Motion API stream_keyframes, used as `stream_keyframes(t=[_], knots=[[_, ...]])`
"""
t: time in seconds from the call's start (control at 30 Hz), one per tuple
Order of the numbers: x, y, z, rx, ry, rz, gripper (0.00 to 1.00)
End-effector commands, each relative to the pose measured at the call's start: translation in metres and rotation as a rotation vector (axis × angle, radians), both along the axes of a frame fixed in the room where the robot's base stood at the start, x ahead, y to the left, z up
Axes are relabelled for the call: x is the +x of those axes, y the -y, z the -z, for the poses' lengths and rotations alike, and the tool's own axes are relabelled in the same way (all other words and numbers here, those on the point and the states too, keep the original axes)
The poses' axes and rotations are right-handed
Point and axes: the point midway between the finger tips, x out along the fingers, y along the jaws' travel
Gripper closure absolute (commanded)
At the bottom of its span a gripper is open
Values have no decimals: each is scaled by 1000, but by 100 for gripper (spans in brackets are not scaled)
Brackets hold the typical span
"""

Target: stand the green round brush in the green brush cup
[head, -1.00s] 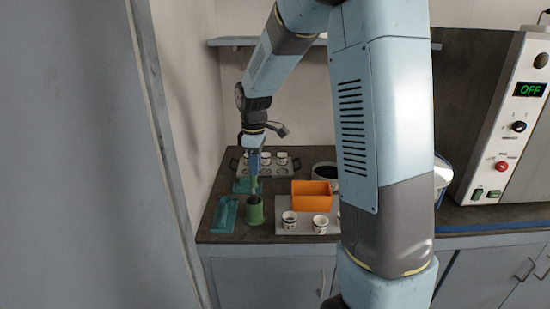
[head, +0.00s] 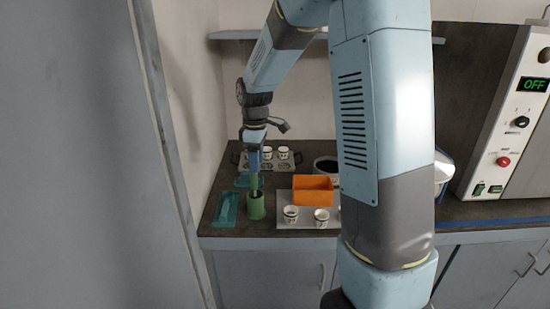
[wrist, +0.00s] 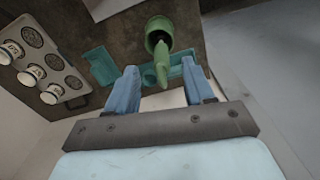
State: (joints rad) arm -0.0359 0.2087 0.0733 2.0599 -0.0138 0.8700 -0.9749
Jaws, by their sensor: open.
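The green round brush (head: 255,182) is upright with its lower end in the mouth of the green brush cup (head: 256,208). In the wrist view the brush (wrist: 162,70) points from the cup (wrist: 158,24) toward me, its narrow end between my fingers. My gripper (wrist: 160,66) is open, with a blue finger on each side of the brush and visible gaps between. In the head view my gripper (head: 254,164) is just above the cup, around the brush's upper part. How deep the brush sits is hidden by the cup wall.
A teal tray (head: 227,210) lies left of the cup. An orange bin (head: 313,190) and small white cups (head: 290,215) stand on a grey board to the right. A metal rack (wrist: 42,50) with several white cups is behind. My arm hides part of the bench.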

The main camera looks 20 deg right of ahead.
Motion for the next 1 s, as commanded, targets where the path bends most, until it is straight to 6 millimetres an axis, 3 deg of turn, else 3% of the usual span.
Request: stream_keyframes(t=[0.23, 0.7, 1.0], knots=[[0, 0, -18, 0, 4, 0, 48], [-2, 1, -106, 0, 4, 0, 48], [-3, 1, -135, 0, 0, 0, 48]])
